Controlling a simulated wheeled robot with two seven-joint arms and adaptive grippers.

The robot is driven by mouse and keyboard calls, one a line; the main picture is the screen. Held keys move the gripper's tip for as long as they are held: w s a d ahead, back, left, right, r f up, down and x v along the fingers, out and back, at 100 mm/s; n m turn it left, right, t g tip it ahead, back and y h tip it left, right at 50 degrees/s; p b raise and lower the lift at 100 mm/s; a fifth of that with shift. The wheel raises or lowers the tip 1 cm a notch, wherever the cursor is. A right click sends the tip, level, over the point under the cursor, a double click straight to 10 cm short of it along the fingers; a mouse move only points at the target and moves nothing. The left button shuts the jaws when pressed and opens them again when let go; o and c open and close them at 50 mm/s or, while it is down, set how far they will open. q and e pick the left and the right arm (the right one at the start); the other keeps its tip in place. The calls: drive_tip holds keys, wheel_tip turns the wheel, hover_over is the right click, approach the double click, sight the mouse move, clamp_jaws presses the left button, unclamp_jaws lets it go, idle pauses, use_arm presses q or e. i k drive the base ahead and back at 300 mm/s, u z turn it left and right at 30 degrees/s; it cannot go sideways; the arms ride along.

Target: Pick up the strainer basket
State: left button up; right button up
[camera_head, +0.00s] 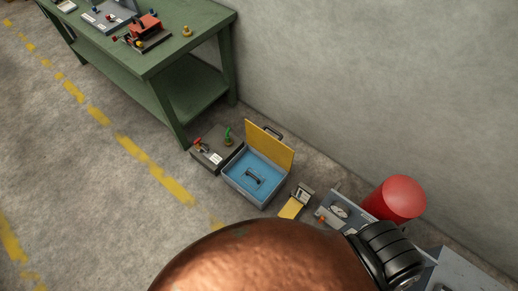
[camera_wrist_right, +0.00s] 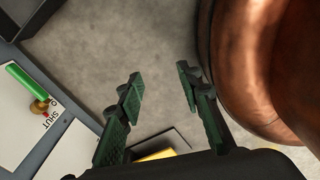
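I cannot identify the strainer basket for certain in either view. A small dark object (camera_head: 254,178) lies in the blue-lined open case (camera_head: 236,186) in the head view, too small to tell what it is. My left gripper is not in view.
A copper-coloured dome (camera_head: 250,262) blocks the lower head view. A red cylinder (camera_head: 402,197) stands by the wall. A green workbench (camera_head: 180,50) is at upper left. A panel marked SHUT (camera_wrist_right: 25,125) with a green handle (camera_wrist_right: 27,82) lies left of my right gripper.

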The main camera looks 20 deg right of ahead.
sight(247, 172)
drive_tip(key=z, duration=0.65)
drive_tip(key=k, duration=0.4)
drive_tip(key=u, duration=1.05)
drive_tip(key=i, duration=1.35)
drive_tip(key=z, duration=0.5)
